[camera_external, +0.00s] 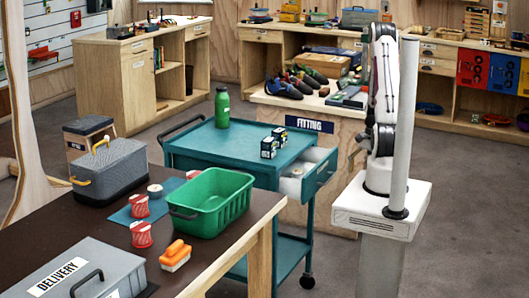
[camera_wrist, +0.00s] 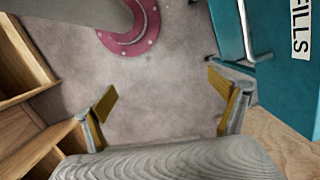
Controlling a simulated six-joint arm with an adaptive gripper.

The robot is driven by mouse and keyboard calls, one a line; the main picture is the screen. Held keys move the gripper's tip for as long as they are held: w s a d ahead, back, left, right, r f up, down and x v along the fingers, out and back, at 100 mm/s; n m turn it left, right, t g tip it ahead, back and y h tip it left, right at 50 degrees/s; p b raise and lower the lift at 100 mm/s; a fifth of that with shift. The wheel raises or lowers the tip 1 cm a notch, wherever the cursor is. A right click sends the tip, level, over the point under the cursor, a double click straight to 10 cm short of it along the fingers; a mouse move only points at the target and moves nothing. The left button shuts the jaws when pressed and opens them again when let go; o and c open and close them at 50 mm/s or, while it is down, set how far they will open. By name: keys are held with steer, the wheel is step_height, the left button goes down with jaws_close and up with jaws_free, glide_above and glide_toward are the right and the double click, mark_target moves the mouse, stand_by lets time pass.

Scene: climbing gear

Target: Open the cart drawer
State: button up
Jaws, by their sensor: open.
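The teal cart (camera_external: 190,153) stands in the middle of the external view, to the left of my arm. Its drawer (camera_external: 320,172) sticks out partway on the right side, with pale contents showing inside. In the wrist view, a teal front (camera_wrist: 283,75) with a "FILLS" label and a metal bar handle (camera_wrist: 247,30) shows at upper right. My gripper (camera_external: 352,158) is near the drawer, to its right. In the wrist view, my gripper (camera_wrist: 163,92) has its two yellow-padded fingers wide apart, with only floor between them. The handle is outside the fingers, beyond the right one.
On the cart top are a green bottle (camera_external: 222,107) and small dark boxes (camera_external: 268,148). A wooden bench labelled "FITTING" (camera_external: 310,125) with shoes stands close behind the drawer. A dark table (camera_external: 110,235) with a green bin (camera_external: 212,205) is at front left.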

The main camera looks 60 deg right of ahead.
steer(key=s+d+f+n, duration=0.3)
steer(key=s+f+n, duration=0.1)
steer(key=s+f, duration=0.8)
steer(key=w+f+n+t+h, duration=0.2)
steer(key=w+f+n+t, duration=0.25)
steer(key=f, duration=0.55)
steer(key=w+a+r+n+t, duration=0.2)
steer(key=w+a+n+t, duration=0.1)
steer(key=w, duration=0.2)
steer(key=w+a+r+n+t, duration=0.2)
steer(key=w+r+n+t, duration=0.1)
steer(key=w+n+t, duration=0.15)
steer(key=w+r+n+t, duration=0.2)
steer(key=r+t, duration=0.1)
steer(key=r, duration=0.3)
steer(key=w+a+r+n+t, duration=0.1)
steer(key=w+r+n+t, duration=0.1)
steer(key=r, duration=0.5)
steer(key=shift+w+t, duration=0.4)
steer(key=shift+w, duration=0.1)
